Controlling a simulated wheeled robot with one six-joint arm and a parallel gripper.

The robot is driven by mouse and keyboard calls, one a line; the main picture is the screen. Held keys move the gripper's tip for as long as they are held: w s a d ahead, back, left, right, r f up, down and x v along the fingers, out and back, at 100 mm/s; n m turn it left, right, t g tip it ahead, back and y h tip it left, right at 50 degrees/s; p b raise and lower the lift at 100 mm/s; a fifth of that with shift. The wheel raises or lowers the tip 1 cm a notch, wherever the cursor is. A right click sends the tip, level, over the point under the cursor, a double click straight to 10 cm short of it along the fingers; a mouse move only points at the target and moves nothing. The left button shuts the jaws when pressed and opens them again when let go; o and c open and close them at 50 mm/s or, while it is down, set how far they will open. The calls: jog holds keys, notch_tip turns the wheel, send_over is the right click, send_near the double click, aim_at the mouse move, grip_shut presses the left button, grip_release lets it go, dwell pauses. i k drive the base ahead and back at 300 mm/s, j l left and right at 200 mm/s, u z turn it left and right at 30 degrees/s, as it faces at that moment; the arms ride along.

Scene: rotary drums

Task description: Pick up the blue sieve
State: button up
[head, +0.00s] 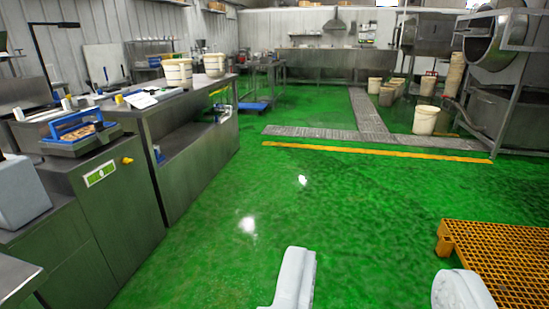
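A blue-framed item (78,127) with brownish contents sits on a grey tray on top of a steel cabinet at the left. It may be the blue sieve, but it is too small to be sure. No other clear sieve shows. My gripper (378,292) is at the bottom edge, right of centre. Its two white fingers are wide apart with only green floor between them. It is open, empty and far from the blue-framed item.
A steel counter (195,135) runs along the left, with white buckets (177,73) on it. An orange slatted pallet (500,258) lies at the lower right. Steel drums (497,38) stand at the back right, near a white bucket (425,120). The green floor in the middle is clear.

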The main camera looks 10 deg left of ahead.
aim_at(75, 134)
jog(key=i+u, duration=0.1)
jog(key=i, duration=0.75)
jog(key=i+l+u, duration=0.15)
jog(key=i, duration=0.65)
jog(key=i+j+u, duration=0.15)
jog(key=i+u, duration=0.7)
jog(key=i, duration=0.15)
jog(key=i+l+u, duration=0.25)
jog(key=i+u, duration=0.2)
jog(key=i+j+u, duration=0.1)
jog(key=i+u, duration=0.3)
jog(key=i, duration=0.4)
